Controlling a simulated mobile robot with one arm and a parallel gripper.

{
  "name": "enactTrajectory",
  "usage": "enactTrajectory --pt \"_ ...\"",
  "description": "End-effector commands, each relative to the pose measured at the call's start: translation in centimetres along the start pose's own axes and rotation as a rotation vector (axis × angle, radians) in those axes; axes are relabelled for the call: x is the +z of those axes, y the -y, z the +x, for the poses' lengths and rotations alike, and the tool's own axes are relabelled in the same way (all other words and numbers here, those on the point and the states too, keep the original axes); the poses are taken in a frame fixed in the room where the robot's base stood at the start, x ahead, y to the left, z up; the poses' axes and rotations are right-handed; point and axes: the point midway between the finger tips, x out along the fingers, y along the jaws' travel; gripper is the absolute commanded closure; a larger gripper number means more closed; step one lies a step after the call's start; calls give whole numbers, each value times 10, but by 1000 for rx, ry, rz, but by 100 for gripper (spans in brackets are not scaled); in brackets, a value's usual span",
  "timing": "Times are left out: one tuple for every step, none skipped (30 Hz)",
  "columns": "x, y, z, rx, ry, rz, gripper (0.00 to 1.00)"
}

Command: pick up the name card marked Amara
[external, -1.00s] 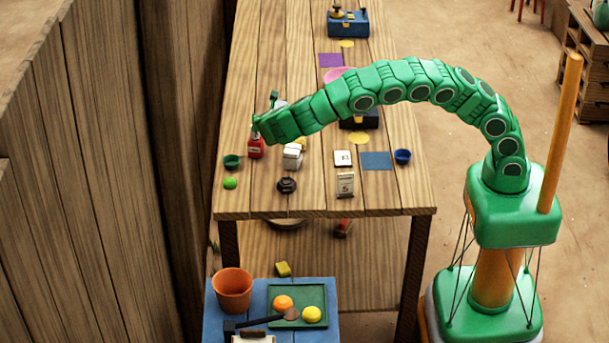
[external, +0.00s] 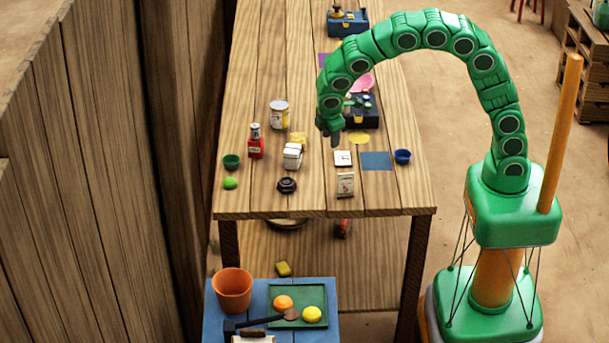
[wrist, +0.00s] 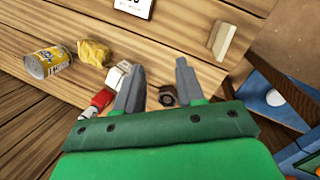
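A small upright whitish card (external: 345,185) stands near the table's front edge; its marking is too small to read, so I cannot confirm the name Amara. In the wrist view a pale card-like piece (wrist: 221,41), likely the same one, is right of the fingers, with no lettering visible. My gripper (external: 335,139) points down above the table, behind and slightly left of that card. In the wrist view my gripper (wrist: 158,68) is open, fingers apart and empty.
A flat white card with dark figures (external: 343,158) lies close to my gripper. A white box (external: 292,157), red bottle (external: 256,146), can (external: 279,113) and black round piece (external: 287,185) stand left. A blue square (external: 376,161) and blue cup (external: 402,156) are right.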

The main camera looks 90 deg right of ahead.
Motion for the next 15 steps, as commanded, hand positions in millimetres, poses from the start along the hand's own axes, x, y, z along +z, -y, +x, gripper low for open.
enactTrajectory --pt "4 10 -3 -29 -20 43 62" --pt "5 15 -4 -45 -31 67 62" --pt "6 21 -7 -64 -44 97 62" --pt "7 25 -9 -78 -53 117 62" --pt "8 29 -10 -91 -61 137 62" --pt "8 34 -12 -107 -70 159 62" --pt "9 37 -13 -119 -77 177 62" --pt "10 40 -14 -130 -82 192 62" --pt "10 45 -16 -145 -88 211 62" --pt "11 48 -16 -155 -93 226 62" --pt "12 51 -17 -163 -97 238 62" --pt "12 55 -19 -176 -103 255 62" --pt "13 57 -20 -185 -107 267 62" --pt "13 60 -21 -192 -110 278 62" --pt "14 62 -22 -202 -116 293 62"
